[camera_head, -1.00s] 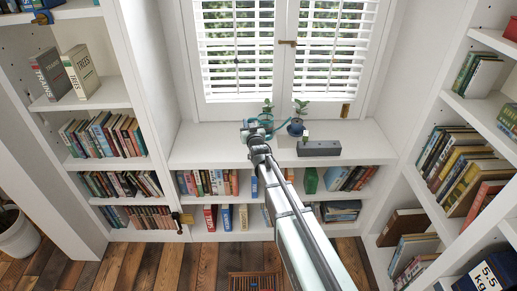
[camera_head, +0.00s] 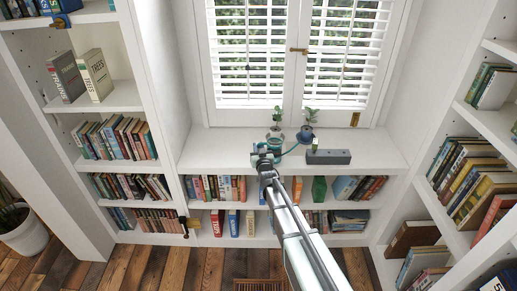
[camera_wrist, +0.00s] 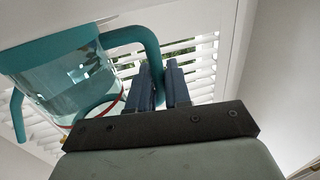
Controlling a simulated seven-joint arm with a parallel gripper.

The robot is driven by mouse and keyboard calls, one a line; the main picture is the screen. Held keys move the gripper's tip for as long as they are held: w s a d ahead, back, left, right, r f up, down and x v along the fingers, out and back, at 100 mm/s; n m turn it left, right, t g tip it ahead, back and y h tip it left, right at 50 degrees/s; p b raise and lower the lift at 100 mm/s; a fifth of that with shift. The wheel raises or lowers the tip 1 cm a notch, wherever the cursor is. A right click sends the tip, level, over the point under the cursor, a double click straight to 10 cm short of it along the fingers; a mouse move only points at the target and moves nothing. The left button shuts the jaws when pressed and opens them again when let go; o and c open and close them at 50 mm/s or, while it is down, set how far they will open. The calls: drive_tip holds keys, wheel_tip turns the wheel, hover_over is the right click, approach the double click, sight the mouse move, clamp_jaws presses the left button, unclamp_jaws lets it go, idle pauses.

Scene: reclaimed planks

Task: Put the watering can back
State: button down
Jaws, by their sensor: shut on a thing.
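The watering can has a clear body (camera_wrist: 62,78) with teal trim and a thick teal handle (camera_wrist: 135,38). In the head view it is small and teal (camera_head: 277,144), in front of the window and over the white window ledge (camera_head: 225,150). My gripper (camera_head: 262,153) is shut on its handle; the two blue fingers also show in the wrist view (camera_wrist: 162,78), on either side of the handle's lower end. My gripper and arm partly hide the can in the head view. I cannot tell whether the can touches the ledge.
Two small potted plants, one on the left (camera_head: 277,122) and one on the right (camera_head: 307,131), stand at the back of the ledge. Bookshelves flank both sides, and books fill shelves below. The ledge's left part is clear.

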drive_tip(key=shift+f, duration=0.1)
drive_tip(key=c, duration=1.1)
unclamp_jaws()
drive_tip(key=s+d, duration=0.2)
drive_tip(key=s, duration=1)
drive_tip(key=s+d+f+g+h, duration=0.1)
drive_tip(key=s+d+f+g, duration=0.25)
drive_tip(key=s+f, duration=0.45)
drive_tip(key=s+d+f+m+g+h, duration=0.1)
drive_tip(key=s+d+f+g, duration=0.3)
drive_tip(key=f, duration=0.6)
drive_tip(key=s+d+f+g+h, duration=0.15)
drive_tip(key=s+f+g, duration=0.25)
drive_tip(key=s+f, duration=0.45)
drive_tip(key=s+d+f+g, duration=0.2)
drive_tip(key=s+g, duration=0.2)
drive_tip(key=s, duration=0.7)
drive_tip(key=s+d+f+g, duration=0.2)
drive_tip(key=s+g, duration=0.2)
drive_tip(key=s, duration=0.8)
drive_tip(key=s+d+f+m+g, duration=0.1)
drive_tip(key=s+d+f+g, duration=0.2)
drive_tip(key=s, duration=0.9)
drive_tip(key=shift+s+f+g, duration=0.1)
drive_tip(key=shift+s+g, duration=0.1)
drive_tip(key=shift+g, duration=0.75)
